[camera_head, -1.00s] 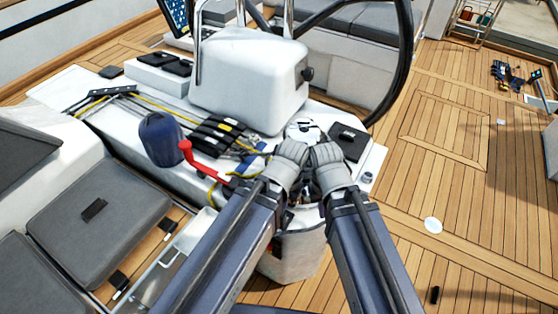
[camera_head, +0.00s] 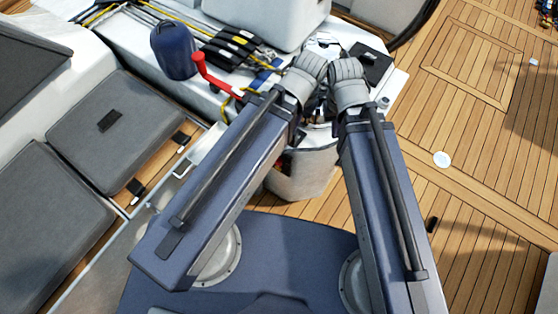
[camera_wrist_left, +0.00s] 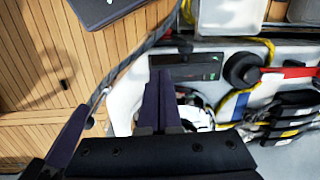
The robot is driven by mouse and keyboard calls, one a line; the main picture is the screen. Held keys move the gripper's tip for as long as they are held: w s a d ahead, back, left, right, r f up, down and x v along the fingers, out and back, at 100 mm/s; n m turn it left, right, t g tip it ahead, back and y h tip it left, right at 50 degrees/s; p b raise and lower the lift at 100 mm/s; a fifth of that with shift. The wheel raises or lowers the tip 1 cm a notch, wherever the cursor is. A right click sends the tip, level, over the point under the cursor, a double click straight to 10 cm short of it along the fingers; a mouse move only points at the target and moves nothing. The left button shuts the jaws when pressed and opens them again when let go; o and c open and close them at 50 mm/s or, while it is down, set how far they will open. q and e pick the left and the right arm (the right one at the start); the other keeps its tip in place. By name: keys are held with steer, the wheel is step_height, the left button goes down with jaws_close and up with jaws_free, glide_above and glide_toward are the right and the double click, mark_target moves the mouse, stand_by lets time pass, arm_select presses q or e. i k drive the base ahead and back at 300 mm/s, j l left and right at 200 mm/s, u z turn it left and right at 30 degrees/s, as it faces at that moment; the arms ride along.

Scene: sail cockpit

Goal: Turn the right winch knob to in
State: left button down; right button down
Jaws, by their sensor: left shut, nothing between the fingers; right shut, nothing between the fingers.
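I cannot make out the right winch knob for certain. In the head view my left gripper (camera_head: 316,60) and right gripper (camera_head: 346,64) are side by side over the white console's near end. Their wrists hide the fingertips and whatever is just below. In the left wrist view the left gripper's dark fingers (camera_wrist_left: 160,90) are together and empty. Beyond them are a dark panel (camera_wrist_left: 195,67) with small green markings and a black round drum (camera_wrist_left: 243,68) beside a red handle. A white round part (camera_wrist_left: 198,117) is partly hidden beside the fingers.
The red handle (camera_head: 205,72) sticks up left of my arms, near a blue covered drum (camera_head: 174,50). Black rope clutches (camera_head: 236,45) and yellow and blue ropes lie on the console. A dark flat pad (camera_head: 372,66) is right of the grippers. Open teak deck (camera_head: 490,130) is at right.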

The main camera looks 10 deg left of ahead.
mark_target(279, 162)
steer(key=u, duration=1.8)
steer(key=k+l+u, duration=0.4)
steer(key=k+l, duration=0.4)
steer(key=k, duration=0.2)
